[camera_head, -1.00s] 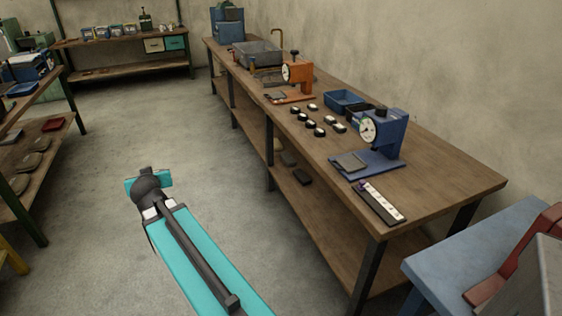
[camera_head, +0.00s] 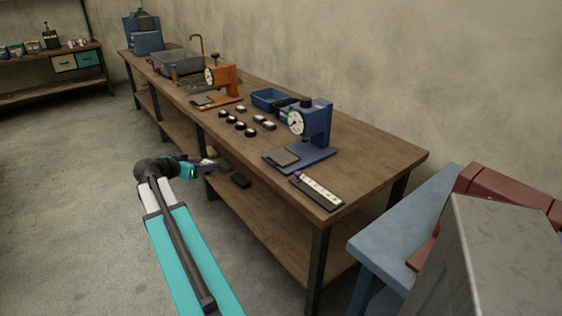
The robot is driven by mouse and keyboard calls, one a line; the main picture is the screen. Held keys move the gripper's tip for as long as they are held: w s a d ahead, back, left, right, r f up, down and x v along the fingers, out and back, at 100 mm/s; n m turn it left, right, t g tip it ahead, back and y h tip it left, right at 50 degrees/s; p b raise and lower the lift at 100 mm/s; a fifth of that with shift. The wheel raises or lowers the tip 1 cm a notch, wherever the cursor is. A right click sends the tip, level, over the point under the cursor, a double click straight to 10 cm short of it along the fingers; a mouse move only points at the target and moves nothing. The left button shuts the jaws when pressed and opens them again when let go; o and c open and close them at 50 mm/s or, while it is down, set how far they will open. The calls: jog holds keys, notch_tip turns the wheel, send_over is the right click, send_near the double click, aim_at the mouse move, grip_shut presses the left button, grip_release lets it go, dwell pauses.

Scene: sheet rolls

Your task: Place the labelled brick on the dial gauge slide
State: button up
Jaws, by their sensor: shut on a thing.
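My gripper (camera_head: 203,165) is at the end of my teal arm, in front of the long bench's near edge. It is shut on a small dark purplish piece with a pale face, which looks like the labelled brick (camera_head: 209,162); its label is too small to read. A blue dial gauge (camera_head: 318,125) with a white round dial stands on the bench, to the right of my gripper. An orange dial gauge (camera_head: 225,80) stands farther back.
Several small dark blocks with pale tops (camera_head: 238,124) stand on the bench (camera_head: 375,150) between the gauges. A blue bin (camera_head: 270,99) is behind them. A strip with white squares (camera_head: 318,191) lies at the front edge. A blue table (camera_head: 400,225) stands at the right.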

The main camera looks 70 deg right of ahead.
jog(key=s+d+r+m+g+y, duration=0.1)
jog(key=s+d+m+g, duration=0.4)
jog(key=s, duration=0.7)
jog(key=d, duration=0.2)
jog(key=shift+s+d+r+y+b, duration=0.35)
jog(key=shift+s+d+y+b, duration=0.05)
jog(key=p, duration=0.3)
send_over(279, 159)
jog(key=shift+d+f, duration=0.2)
jog(key=shift+f, duration=0.55)
jog(key=shift+f, duration=1.75)
jog(key=shift+f, duration=0.1)
